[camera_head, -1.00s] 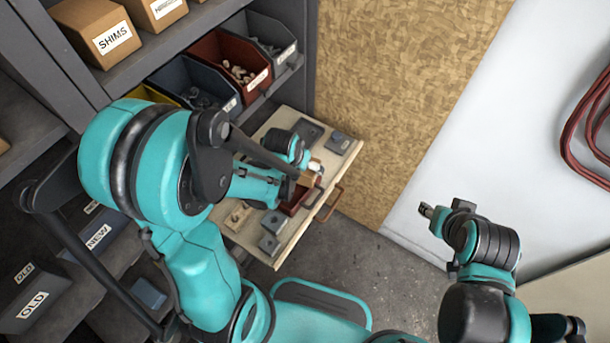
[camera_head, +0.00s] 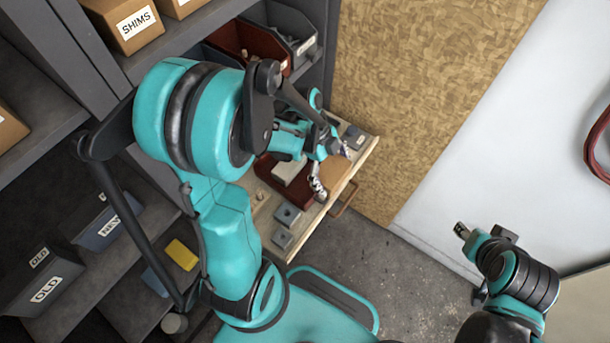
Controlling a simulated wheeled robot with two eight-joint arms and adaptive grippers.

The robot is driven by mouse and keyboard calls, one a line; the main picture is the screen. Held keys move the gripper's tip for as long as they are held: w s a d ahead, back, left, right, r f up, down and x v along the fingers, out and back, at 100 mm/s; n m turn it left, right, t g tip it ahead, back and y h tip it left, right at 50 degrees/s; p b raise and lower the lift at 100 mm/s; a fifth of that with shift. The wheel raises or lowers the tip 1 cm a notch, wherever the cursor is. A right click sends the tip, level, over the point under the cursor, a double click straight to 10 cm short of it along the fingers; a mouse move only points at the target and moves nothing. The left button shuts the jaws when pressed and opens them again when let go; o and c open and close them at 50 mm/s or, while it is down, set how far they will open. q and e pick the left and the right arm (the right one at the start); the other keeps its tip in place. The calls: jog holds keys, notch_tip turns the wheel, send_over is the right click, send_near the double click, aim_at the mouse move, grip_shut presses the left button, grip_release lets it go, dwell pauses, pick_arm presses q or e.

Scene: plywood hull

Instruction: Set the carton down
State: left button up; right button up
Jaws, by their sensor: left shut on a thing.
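My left gripper (camera_head: 331,168) is shut on a brown carton (camera_head: 328,178), with one finger on each side of it. The gripper and carton are over the open wooden drawer (camera_head: 326,209). I cannot tell whether the carton touches anything beneath it. A dark red tray (camera_head: 268,171) lies in the drawer beside the gripper, partly hidden by my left arm. My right gripper (camera_head: 462,230) is away to the right over the floor, and its jaws are too small to read.
Several grey blocks (camera_head: 287,214) sit in the drawer's near part. Grey shelving with a SHIMS box (camera_head: 130,24), a red bin (camera_head: 240,40) and a grey bin (camera_head: 291,32) stands behind. The plywood panel (camera_head: 420,90) is to the right. Floor (camera_head: 390,265) in front is clear.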

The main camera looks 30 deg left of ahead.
pick_arm(q)
jog(key=a+f+b, duration=0.1)
jog(key=a+f, duration=0.1)
jog(key=f, duration=0.1)
jog(key=a+f+b, duration=0.2)
jog(key=a+f, duration=0.1)
jog(key=w+a+f+b, duration=0.1)
jog(key=a+f, duration=0.2)
jog(key=shift+a+f, duration=0.15)
jog(key=shift+f+b, duration=0.45)
jog(key=shift+b, duration=0.25)
